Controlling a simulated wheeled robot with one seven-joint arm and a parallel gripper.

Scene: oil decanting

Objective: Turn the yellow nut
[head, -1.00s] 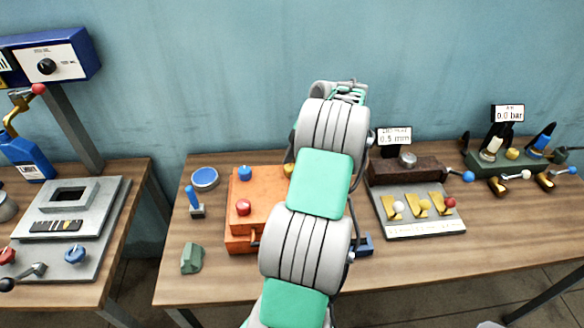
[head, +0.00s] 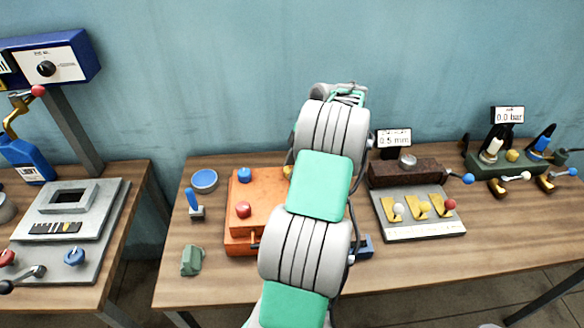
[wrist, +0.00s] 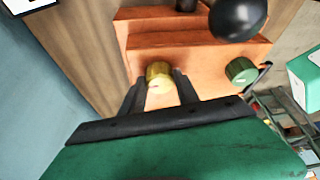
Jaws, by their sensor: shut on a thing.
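The yellow nut (wrist: 159,75) is a short round brass-coloured knob on the orange box (wrist: 205,58) in the wrist view. My gripper (wrist: 158,82) is shut on it, with one black finger at each side. In the head view only a sliver of the yellow nut (head: 287,171) shows beside my arm, at the back of the orange box (head: 268,185). My arm hides the gripper there, along with the right part of the box.
A green knob (wrist: 241,71) and a black ball (wrist: 237,18) are near the nut. Blue (head: 244,174) and red (head: 243,209) knobs top the box's left side. A brown block (head: 405,172) with levers stands to the right.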

